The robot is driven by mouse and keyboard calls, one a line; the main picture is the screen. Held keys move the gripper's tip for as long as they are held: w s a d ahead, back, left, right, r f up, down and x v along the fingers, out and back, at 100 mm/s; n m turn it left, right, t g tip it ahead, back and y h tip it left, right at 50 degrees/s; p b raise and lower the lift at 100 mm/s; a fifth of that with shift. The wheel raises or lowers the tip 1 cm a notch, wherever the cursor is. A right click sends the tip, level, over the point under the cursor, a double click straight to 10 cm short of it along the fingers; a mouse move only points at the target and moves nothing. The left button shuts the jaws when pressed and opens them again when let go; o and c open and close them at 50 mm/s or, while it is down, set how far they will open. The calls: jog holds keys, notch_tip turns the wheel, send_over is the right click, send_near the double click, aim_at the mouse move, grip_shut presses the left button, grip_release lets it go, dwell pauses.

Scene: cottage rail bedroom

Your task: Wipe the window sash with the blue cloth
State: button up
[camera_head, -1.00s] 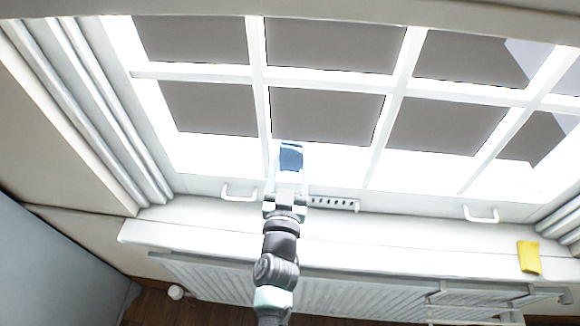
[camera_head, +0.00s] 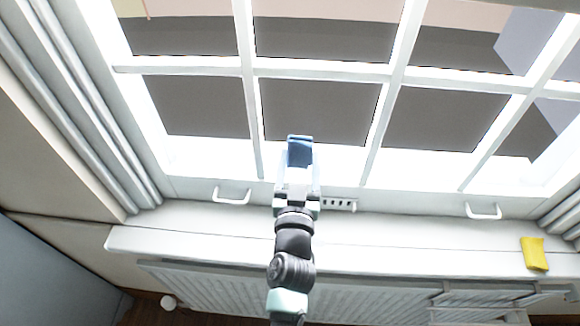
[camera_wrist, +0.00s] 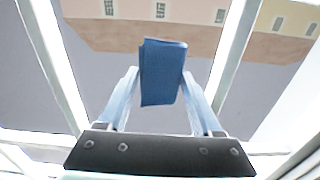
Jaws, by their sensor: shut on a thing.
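My gripper (camera_head: 299,160) is shut on the blue cloth (camera_head: 299,153). In the wrist view the cloth (camera_wrist: 162,72) is a folded dark blue piece between the two pale blue fingers of my gripper (camera_wrist: 163,85). The window sash (camera_head: 250,110) is white, with several panes split by white bars, and fills the upper part of the head view. In that view the cloth lies in front of the sash's lower part. I cannot tell whether the cloth touches it. White sash bars (camera_wrist: 235,45) also show in the wrist view.
Two white handles, left (camera_head: 232,195) and right (camera_head: 483,211), sit on the lower frame. A yellow cloth or sponge (camera_head: 534,254) lies on the white sill (camera_head: 400,250).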

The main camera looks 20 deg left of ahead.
jog(key=shift+w+d+f+b, duration=0.1)
jog(key=shift+d+b, duration=0.2)
jog(key=shift+d, duration=0.15)
jog(key=shift+w, duration=0.15)
jog(key=shift+a+r+p, duration=0.35)
jog(key=shift+p, duration=0.25)
jog(key=shift+s+a+p, duration=0.3)
jog(key=shift+a+p, duration=0.6)
jog(key=shift+p, duration=0.25)
jog(key=shift+s+a+p, duration=0.25)
jog(key=shift+a+p, duration=0.65)
jog(key=shift+p, duration=0.2)
send_near(284, 146)
jog(key=shift+w+f, duration=0.25)
jog(key=shift+w, duration=0.15)
jog(key=shift+s, duration=0.1)
